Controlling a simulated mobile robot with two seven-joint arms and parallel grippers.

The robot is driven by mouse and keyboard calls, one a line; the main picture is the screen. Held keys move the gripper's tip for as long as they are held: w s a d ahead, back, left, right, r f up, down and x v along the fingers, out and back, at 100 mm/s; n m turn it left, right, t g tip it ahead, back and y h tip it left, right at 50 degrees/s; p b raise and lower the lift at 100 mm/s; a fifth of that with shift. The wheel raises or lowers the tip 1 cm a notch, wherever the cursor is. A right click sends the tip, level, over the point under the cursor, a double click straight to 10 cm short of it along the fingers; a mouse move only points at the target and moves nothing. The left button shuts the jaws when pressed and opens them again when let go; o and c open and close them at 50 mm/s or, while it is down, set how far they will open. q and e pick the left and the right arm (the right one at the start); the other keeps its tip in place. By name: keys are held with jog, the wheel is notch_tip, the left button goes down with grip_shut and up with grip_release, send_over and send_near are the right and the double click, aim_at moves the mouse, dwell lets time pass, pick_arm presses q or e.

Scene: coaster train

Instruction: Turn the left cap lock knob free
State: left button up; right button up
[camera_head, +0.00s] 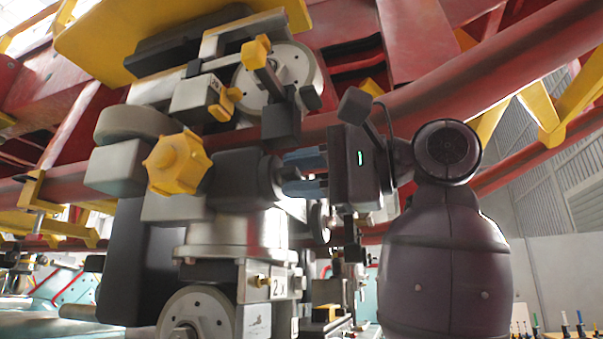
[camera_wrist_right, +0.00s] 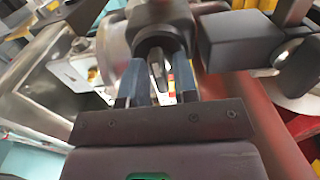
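A dark round knob (camera_head: 272,178) sticks out to the right from a dark block on the wheel carrier in the head view. I cannot tell for sure if it is the left cap lock knob. My right gripper (camera_head: 290,173) comes from the right with its blue-grey fingertips at this knob, one finger above the other. In the wrist view the fingers (camera_wrist_right: 158,72) stand apart, with a dark round collar (camera_wrist_right: 165,20) just beyond the tips. A narrow dark piece shows between them with a bright gap beside it. Contact is unclear. My left gripper is not in view.
A yellow lobed knob (camera_head: 178,163) sits on the carrier left of the dark block. A yellow-tipped lever (camera_head: 257,53) and dark block hang just above my fingers. A red rail (camera_head: 420,93) runs behind my right wrist. Wheels (camera_head: 200,312) sit below.

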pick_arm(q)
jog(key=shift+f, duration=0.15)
pick_arm(e)
jog(key=shift+f+n, duration=0.1)
jog(key=shift+n, duration=0.3)
jog(key=shift+n+b, duration=0.65)
jog(key=shift+n, duration=0.25)
jog(key=n, duration=0.2)
jog(key=shift+n, duration=0.4)
jog(key=n, duration=0.2)
jog(key=shift+n+b, duration=0.3)
jog(key=n+p, duration=0.1)
jog(key=n, duration=0.4)
jog(key=shift+n, duration=0.3)
pick_arm(q)
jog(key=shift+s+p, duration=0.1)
jog(key=shift+p, duration=0.55)
pick_arm(e)
jog(key=shift+n, duration=2.2)
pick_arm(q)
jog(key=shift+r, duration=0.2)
